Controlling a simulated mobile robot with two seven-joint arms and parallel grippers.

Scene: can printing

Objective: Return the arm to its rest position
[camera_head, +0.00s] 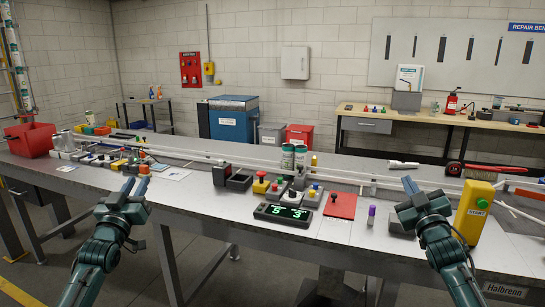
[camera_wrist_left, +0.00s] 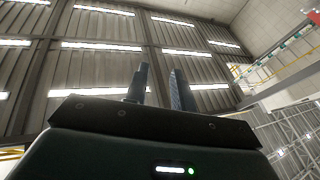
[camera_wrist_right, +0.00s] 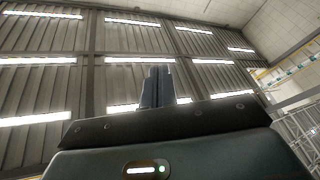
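My left gripper (camera_head: 136,187) is raised at the front left of the long workbench (camera_head: 200,222), with its arm coming up from below. Its two fingers stand apart with nothing between them, and they also show against the ceiling in the left wrist view (camera_wrist_left: 160,88). My right gripper (camera_head: 409,186) is raised at the front right of the bench, left of a yellow START box (camera_head: 474,212). Its fingers are together and hold nothing, as the right wrist view (camera_wrist_right: 158,88) also shows.
A lit counter display (camera_head: 282,213), a red plate (camera_head: 340,205) and a purple-capped tube (camera_head: 371,215) are on the bench between my grippers. Two green-and-white cans (camera_head: 287,158) stand further back. A red bin (camera_head: 30,139) is at the far left. Space above the bench is clear.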

